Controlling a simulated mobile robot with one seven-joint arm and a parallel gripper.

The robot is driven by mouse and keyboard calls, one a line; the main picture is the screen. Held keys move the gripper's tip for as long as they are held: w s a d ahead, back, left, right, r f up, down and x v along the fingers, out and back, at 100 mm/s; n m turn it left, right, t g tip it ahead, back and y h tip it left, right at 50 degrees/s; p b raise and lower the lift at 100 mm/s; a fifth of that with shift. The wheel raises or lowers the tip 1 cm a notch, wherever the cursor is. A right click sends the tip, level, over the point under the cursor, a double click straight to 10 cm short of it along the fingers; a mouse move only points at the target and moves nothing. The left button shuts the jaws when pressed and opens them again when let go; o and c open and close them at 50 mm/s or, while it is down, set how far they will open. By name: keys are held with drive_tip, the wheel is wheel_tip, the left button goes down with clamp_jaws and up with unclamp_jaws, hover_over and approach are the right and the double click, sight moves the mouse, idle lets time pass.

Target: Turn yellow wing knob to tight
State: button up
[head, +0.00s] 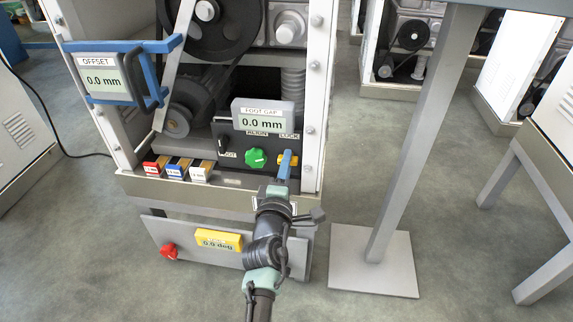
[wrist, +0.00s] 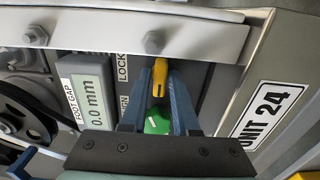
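The yellow wing knob (head: 295,160) is at the right end of a dark control panel, under the LOCK label, partly hidden by my gripper. My gripper (head: 286,158) reaches it from below. In the wrist view the yellow knob (wrist: 159,72) lies between the tips of my two blue fingers (wrist: 160,82), its wing lengthwise between them. The fingers are only partly apart and appear to close on its sides; the contact itself is hard to see. The wing looks roughly level in the head view. No tight mark is legible.
A green knob (head: 256,158) sits just left of the yellow one. A FOOT GAP display (head: 263,117) reading 0.0 mm is above. A machine frame post (head: 313,100) stands close at the right. Below is a grey panel with a red knob (head: 168,251) and a yellow display (head: 219,240).

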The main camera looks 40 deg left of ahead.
clamp_jaws()
drive_tip(key=shift+m, duration=0.4)
drive_tip(key=m+b, duration=0.1)
drive_tip(key=m, duration=0.2)
drive_tip(key=shift+f+m, duration=0.1)
drive_tip(key=shift+m, duration=0.2)
drive_tip(key=m+b, duration=0.1)
drive_tip(key=m, duration=0.3)
drive_tip(key=shift+m+b, duration=0.3)
drive_tip(key=shift+b, duration=0.1)
drive_tip(key=m+b, duration=0.1)
drive_tip(key=m, duration=0.3)
drive_tip(key=shift+m+b, duration=0.6)
drive_tip(key=shift+m, duration=1.9)
drive_tip(key=o, duration=0.5)
unclamp_jaws()
